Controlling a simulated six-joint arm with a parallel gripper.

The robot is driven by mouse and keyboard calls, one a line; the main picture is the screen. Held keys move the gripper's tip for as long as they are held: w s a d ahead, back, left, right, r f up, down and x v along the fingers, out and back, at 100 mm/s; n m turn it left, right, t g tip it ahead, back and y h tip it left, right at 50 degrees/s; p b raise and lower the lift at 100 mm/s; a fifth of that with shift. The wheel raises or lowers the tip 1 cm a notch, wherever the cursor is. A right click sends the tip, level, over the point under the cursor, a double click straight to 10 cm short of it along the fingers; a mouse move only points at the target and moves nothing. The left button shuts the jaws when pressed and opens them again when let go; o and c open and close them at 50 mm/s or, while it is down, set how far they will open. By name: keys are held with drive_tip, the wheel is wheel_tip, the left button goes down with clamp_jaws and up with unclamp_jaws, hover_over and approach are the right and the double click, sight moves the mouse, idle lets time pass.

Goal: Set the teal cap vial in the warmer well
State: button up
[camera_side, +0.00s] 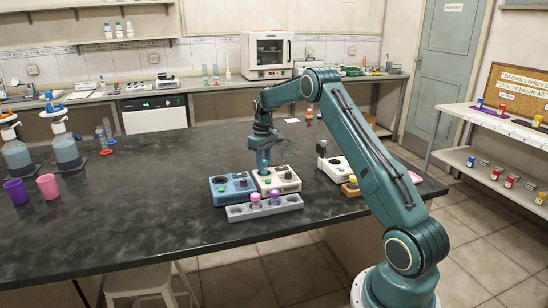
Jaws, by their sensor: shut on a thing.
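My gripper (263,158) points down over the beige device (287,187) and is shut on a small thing. That thing is most likely the teal cap vial, but it is too small and too hidden by the fingers to tell its cap or outline. The beige device has a dark round part on top and a green light. A blue device (231,198) with a dark round opening stands directly to its left. I cannot tell from this view which device is the warmer, or whether the held thing touches the beige device.
A grey rack (240,214) in front holds a pink-capped vial (255,200) and a purple-capped vial (274,198). A white device (337,169) and a yellow-capped vial (352,181) stand to the right. Purple (16,191) and pink (48,187) cups stand far left. The bench between is clear.

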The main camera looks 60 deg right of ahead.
drive_tip(key=shift+f, duration=0.7)
idle(0.4)
drive_tip(key=o, duration=1.3)
drive_tip(key=shift+r, duration=0.2)
drive_tip(key=shift+r, duration=2.8)
